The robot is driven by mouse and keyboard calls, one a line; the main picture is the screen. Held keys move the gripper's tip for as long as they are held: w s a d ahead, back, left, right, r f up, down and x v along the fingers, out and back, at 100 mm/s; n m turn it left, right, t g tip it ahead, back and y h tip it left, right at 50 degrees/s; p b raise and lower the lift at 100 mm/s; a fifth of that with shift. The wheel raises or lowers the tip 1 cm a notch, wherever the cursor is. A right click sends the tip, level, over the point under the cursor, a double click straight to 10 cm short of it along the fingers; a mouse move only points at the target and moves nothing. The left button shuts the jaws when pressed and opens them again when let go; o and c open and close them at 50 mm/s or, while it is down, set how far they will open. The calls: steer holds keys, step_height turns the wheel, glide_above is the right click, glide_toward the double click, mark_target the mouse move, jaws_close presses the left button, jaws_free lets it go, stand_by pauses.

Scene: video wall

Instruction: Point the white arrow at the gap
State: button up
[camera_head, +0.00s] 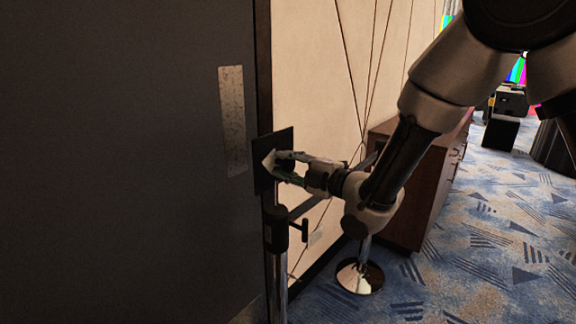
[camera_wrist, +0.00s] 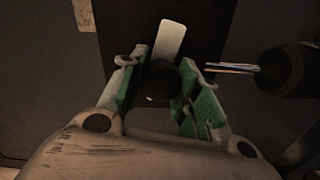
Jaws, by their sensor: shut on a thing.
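The white arrow (camera_wrist: 170,40) is a pale bar that sticks out from a dark round knob (camera_wrist: 160,84). In the wrist view it points up and slightly right. In the head view its white tip (camera_head: 268,159) shows just left of my fingers. Behind it is a dark square plate (camera_head: 284,136), also in the wrist view (camera_wrist: 215,30). My gripper (camera_head: 282,168) is at the plate, with its green-padded fingers on both sides of the knob, shut on it (camera_wrist: 160,98). I cannot make out the gap in either view.
A dark door-like panel (camera_head: 120,150) with a pale metal plate (camera_head: 233,120) fills the left. A black-topped post (camera_head: 277,232) stands just below the dial. A brown cabinet (camera_head: 428,190) is behind my arm. Patterned carpet (camera_head: 480,265) is open at the right.

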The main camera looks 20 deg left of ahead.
steer(key=shift+f+n, duration=0.1)
steer(key=shift+n, duration=1.1)
steer(key=o, duration=1)
steer(key=v, duration=0.7)
steer(key=shift+s+d, duration=0.1)
steer(key=shift+d, duration=0.15)
